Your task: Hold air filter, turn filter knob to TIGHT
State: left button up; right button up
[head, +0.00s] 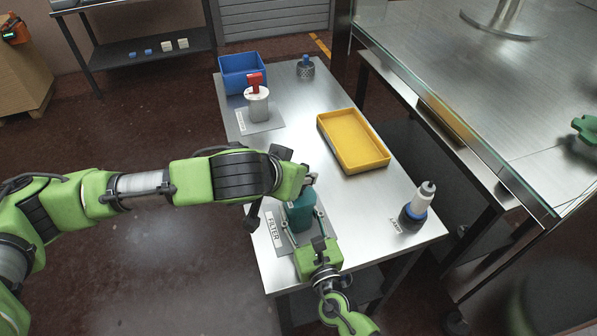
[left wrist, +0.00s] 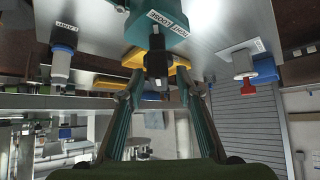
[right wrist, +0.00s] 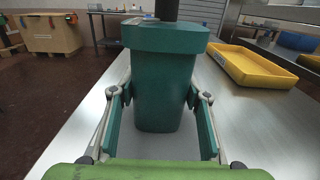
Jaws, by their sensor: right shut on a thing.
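The teal air filter (head: 300,212) stands upright on its mat marked FILTER (head: 273,228). My right gripper (head: 304,228) is shut on the filter body, one finger on each side, also seen in the right wrist view (right wrist: 160,115). My left gripper (head: 307,182) is over the filter's top and partly hides it in the head view. In the left wrist view, the black knob (left wrist: 155,66) shows between my left fingers (left wrist: 158,82), which stand apart with gaps on both sides. Labels LOOSE (left wrist: 160,18) and TIGHT (left wrist: 179,31) are on the filter's top. The knob's exact setting is unclear.
A yellow tray (head: 327,123) lies right of the filter. A white-and-dark-blue bottle-like item (head: 413,208) stands near the right corner. A white canister with a red top (head: 258,104), a blue bin (head: 226,75) and a blue-knobbed part (head: 306,68) are at the far end.

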pick_arm(q)
jog(key=shift+c, duration=0.4)
grip_shut()
